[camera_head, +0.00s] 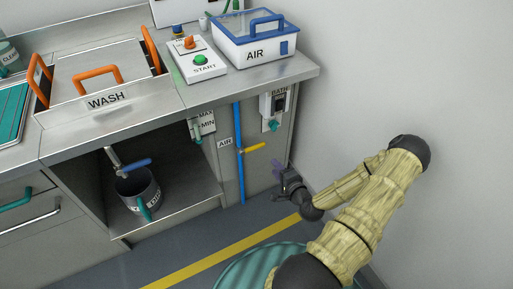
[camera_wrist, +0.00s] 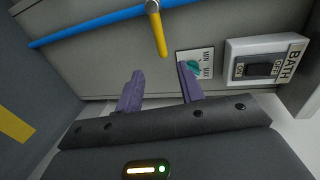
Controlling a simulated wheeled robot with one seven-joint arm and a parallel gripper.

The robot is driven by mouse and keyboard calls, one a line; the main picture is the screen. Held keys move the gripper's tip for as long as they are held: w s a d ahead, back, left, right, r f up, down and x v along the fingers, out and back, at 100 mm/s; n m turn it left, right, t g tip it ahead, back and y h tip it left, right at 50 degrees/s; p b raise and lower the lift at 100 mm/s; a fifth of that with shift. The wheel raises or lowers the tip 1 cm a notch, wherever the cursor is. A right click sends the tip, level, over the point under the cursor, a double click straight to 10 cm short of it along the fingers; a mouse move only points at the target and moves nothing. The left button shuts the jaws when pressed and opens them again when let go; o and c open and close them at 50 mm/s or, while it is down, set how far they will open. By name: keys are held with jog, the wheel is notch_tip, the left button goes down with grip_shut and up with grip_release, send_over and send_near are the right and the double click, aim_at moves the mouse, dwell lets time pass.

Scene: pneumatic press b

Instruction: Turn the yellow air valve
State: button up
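The yellow air valve handle (camera_head: 255,148) sits on the vertical blue pipe (camera_head: 240,170), beside the AIR label on the cabinet front. It points right in the head view. In the wrist view the yellow handle (camera_wrist: 158,32) hangs from a round pivot on the blue pipe (camera_wrist: 95,25). My gripper (camera_head: 279,172) is low in front of the cabinet, to the right of and below the handle. In the wrist view its two purple fingers (camera_wrist: 160,72) are apart with nothing between them. The handle's free end lies just beyond the gap, apparently not touched.
A teal knob on a MIN/MAX plate (camera_wrist: 208,62) lies behind the right fingertip. A BATH switch box (camera_wrist: 265,68) is to its right. The wall is close on the right. Left are an open bay with a grey pot (camera_head: 138,192) and the WASH basin (camera_head: 108,100).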

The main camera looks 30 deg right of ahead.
aim_at(256, 146)
jog(key=w+f+b, duration=0.1)
jog(key=w, duration=0.4)
jog(key=w+f+b, duration=0.1)
jog(key=w, duration=0.4)
jog(key=w+f+b, duration=0.1)
jog(key=w+b, duration=0.1)
jog(key=w, duration=0.3)
jog(key=shift+w+a, duration=0.25)
jog(key=shift+w, duration=0.1)
grip_shut()
